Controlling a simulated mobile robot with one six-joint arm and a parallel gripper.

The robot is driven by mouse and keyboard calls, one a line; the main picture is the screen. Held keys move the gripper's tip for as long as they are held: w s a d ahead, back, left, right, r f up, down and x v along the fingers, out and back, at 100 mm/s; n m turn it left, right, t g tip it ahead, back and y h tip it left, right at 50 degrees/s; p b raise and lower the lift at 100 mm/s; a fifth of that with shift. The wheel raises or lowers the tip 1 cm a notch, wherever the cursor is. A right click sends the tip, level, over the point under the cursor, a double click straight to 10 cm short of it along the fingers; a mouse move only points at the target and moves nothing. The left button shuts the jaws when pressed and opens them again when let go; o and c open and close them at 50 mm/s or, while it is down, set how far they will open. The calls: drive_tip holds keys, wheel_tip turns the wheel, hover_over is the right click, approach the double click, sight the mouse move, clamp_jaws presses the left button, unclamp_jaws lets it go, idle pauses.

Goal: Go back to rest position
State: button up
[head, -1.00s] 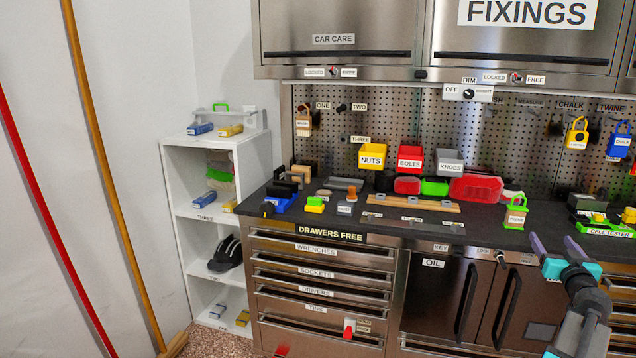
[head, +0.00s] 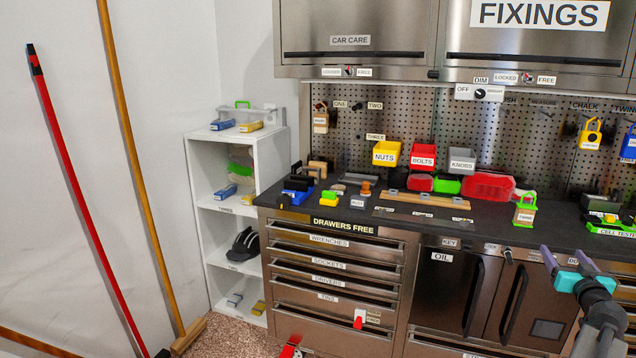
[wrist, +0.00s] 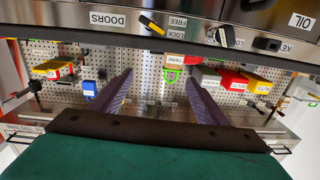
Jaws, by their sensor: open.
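My gripper (head: 558,262) is at the lower right of the head view, in front of the steel cabinet doors (head: 468,290). Its two purple fingers are spread apart with nothing between them. In the wrist view my gripper (wrist: 158,92) also shows open and empty. The dark worktop (head: 400,218) lies behind and above it in the head picture. The gripper appears clear of the chest, touching nothing that I can see.
A drawer stack (head: 335,267) stands left of the doors, seemingly closed. A white shelf unit (head: 199,168) is further left. A red pole (head: 82,190) and a wooden broom (head: 145,185) lean at the wall. Yellow, red and grey bins stand at the pegboard (head: 350,135).

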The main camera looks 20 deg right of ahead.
drive_tip(key=w+a+f+n+g+y+p, duration=0.1)
drive_tip(key=w+a+f+y, duration=0.3)
drive_tip(key=w+a+f, duration=0.5)
drive_tip(key=w+a+f+n+g+y, duration=0.1)
drive_tip(key=w+a+f+y, duration=0.4)
drive_tip(key=a+f, duration=0.65)
drive_tip(key=w+a+f+n+g+y, duration=0.1)
drive_tip(key=a+f+g+y, duration=0.1)
drive_tip(key=a+f, duration=0.8)
drive_tip(key=a+f+n+g+y, duration=0.15)
drive_tip(key=a+f, duration=0.55)
drive_tip(key=a, duration=0.7)
drive_tip(key=s+a+f+n+g+y+p, duration=0.1)
drive_tip(key=s+a+f+g, duration=0.3)
drive_tip(key=s+a+f, duration=0.45)
drive_tip(key=s+a+f+g+y+p, duration=0.1)
drive_tip(key=s+a+f+g, duration=0.35)
drive_tip(key=a, duration=0.75)
drive_tip(key=s+a+f+g+h, duration=0.2)
drive_tip(key=s+a+f+g, duration=0.1)
drive_tip(key=s, duration=0.8)
drive_tip(key=s+a+f+n+g+h, duration=0.1)
drive_tip(key=s+a+f+g+h, duration=0.1)
drive_tip(key=s, duration=0.8)
drive_tip(key=shift+s+a+f+g+p, duration=0.4)
drive_tip(key=shift+f+g, duration=0.3)
drive_tip(key=shift+f, duration=0.2)
drive_tip(key=shift+n+h, duration=0.25)
